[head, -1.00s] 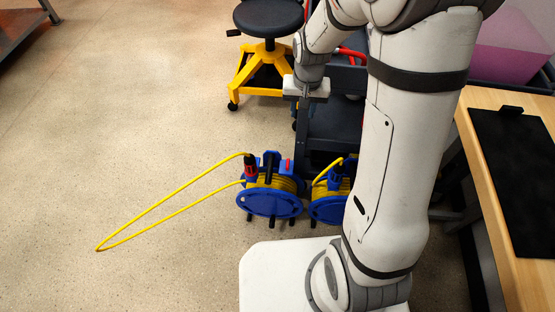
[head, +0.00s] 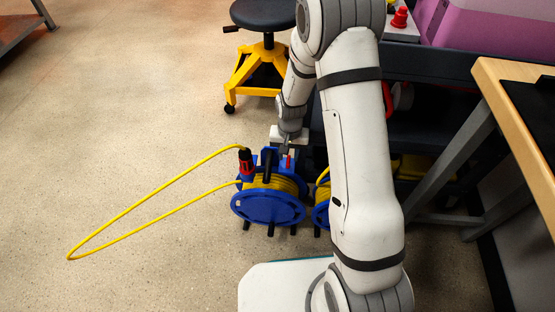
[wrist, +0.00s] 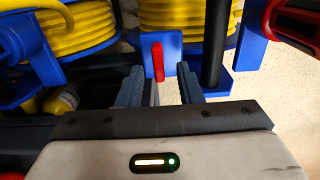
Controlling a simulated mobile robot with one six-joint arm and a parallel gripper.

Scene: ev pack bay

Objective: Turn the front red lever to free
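The front reel (head: 267,207) is blue with yellow cable and stands on the floor in the head view. Its short red lever (head: 289,161) stands up from a blue bracket; it also shows in the wrist view (wrist: 158,62). My gripper (wrist: 160,86) is open, with its fingertips on either side of the lever's line, and the lever's near end lies close to the gap. No contact is visible. In the head view my gripper (head: 287,147) points down just above the lever, and my arm hides part of the second reel (head: 320,213).
A black post (wrist: 215,42) and a red-and-black plug (wrist: 290,22) stand beside the lever. A yellow cable loop (head: 140,205) lies left on the floor. A stool (head: 262,50) is behind, and a workbench (head: 500,95) is at right.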

